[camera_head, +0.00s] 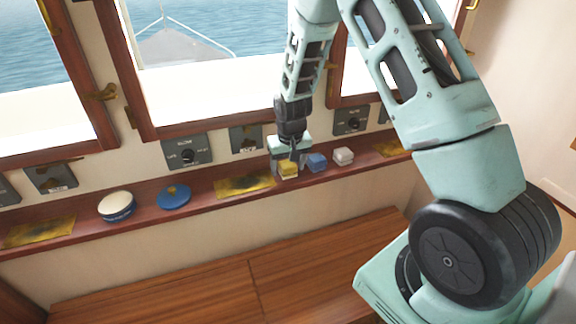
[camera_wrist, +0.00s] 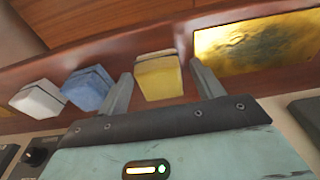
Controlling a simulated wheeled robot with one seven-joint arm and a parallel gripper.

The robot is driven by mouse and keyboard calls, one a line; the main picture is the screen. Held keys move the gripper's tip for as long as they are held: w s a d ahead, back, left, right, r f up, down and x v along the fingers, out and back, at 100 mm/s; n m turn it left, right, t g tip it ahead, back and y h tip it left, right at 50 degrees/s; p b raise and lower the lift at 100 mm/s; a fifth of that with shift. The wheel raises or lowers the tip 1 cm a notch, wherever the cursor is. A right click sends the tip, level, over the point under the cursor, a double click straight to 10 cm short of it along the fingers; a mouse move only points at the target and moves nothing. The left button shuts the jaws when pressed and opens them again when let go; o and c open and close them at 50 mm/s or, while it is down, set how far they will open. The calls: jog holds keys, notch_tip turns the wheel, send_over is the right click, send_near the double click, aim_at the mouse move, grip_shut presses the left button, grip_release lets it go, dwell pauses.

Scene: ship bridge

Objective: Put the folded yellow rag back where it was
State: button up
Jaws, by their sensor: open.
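The folded yellow rag (camera_head: 289,169) lies on the wooden ledge under the windows, just right of a brass plate. My gripper (camera_head: 289,160) is over it, pointing down, and partly hides it in the head view. In the wrist view the yellow rag (camera_wrist: 158,76) sits between the two open fingers of my gripper (camera_wrist: 163,88). The fingers stand apart on either side, with gaps visible. A folded blue rag (camera_head: 317,162) and a folded white rag (camera_head: 343,156) lie in a row to its right.
The brass plate (camera_head: 245,187) lies close beside the yellow rag. A blue lidded item (camera_head: 174,196) and a round white-topped tin (camera_head: 117,205) stand farther left on the ledge (camera_head: 88,226). Control panels (camera_head: 186,152) line the wall behind. A wooden bench (camera_head: 200,287) is below.

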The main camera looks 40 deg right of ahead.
aim_at(290, 168)
notch_tip(290, 168, up, 12)
jog(key=s+b, duration=0.2)
jog(key=s+a+r+n+g+y, duration=0.1)
jog(key=s+a+r+n, duration=0.15)
jog(key=s+a, duration=0.55)
jog(key=s+a+r+n, duration=0.1)
jog(key=s+a+n, duration=0.25)
jog(key=a, duration=0.85)
jog(key=s+a+n, duration=0.2)
jog(key=s+a, duration=0.1)
jog(key=s, duration=0.5)
jog(key=s+a+n, duration=0.3)
jog(key=s, duration=0.6)
jog(key=shift+a+r+g, duration=0.15)
jog(key=shift+r+g, duration=0.05)
jog(key=shift+g, duration=0.2)
